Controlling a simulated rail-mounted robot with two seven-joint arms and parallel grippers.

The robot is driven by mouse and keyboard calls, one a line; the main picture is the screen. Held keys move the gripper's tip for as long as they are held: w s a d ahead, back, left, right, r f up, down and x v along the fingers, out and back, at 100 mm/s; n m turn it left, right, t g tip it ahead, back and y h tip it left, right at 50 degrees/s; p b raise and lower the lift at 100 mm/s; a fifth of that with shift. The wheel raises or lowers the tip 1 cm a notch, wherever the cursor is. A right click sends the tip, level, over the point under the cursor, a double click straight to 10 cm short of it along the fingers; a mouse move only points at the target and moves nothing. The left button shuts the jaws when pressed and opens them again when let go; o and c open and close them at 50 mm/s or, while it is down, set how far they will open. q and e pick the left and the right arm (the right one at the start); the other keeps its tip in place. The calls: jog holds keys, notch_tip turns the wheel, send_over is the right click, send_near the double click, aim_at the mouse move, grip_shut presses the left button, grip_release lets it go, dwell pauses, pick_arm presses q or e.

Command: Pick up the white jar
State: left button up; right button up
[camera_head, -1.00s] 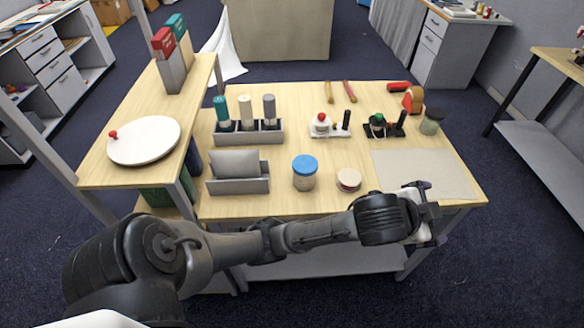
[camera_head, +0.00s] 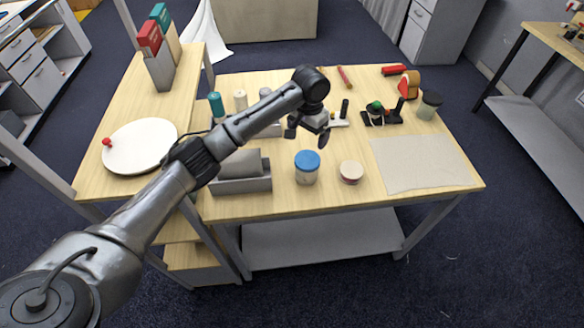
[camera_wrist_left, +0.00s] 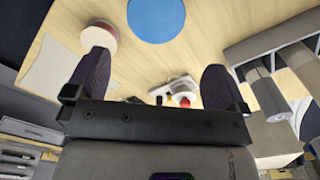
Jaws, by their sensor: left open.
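A short, round jar (camera_head: 351,172) with a whitish lid and a reddish band stands near the table's front middle. It also shows in the left wrist view (camera_wrist_left: 99,38), beyond one fingertip. Left of it stands a taller pale jar (camera_head: 306,176) with a blue lid, and that lid (camera_wrist_left: 156,18) shows round in the left wrist view. I cannot tell for sure which one is the white jar. My left gripper (camera_head: 307,136) is open and empty, above the table and behind the blue-lidded jar. In the wrist view its dark fingers (camera_wrist_left: 156,82) are spread apart.
A grey holder (camera_head: 240,184) stands left of the jars. Behind the gripper, bottles stand in a rack partly hidden by my arm. A black rack (camera_head: 384,117) and dark-lidded jar (camera_head: 429,106) stand right. A beige mat (camera_head: 425,163) lies bare. A white round plate (camera_head: 140,145) lies left.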

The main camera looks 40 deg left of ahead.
aim_at(308, 159)
pick_arm(q)
notch_tip(308, 159, down, 9)
jog(key=shift+d+r, duration=0.15)
jog(key=shift+s+d+f, duration=0.1)
jog(key=shift+f, duration=1.2)
jog(key=shift+d+f, duration=0.1)
jog(key=shift+f, duration=1.2)
jog(key=shift+c, duration=0.4)
jog(key=c, duration=0.6)
jog(key=shift+c, duration=0.2)
jog(key=shift+r, duration=0.15)
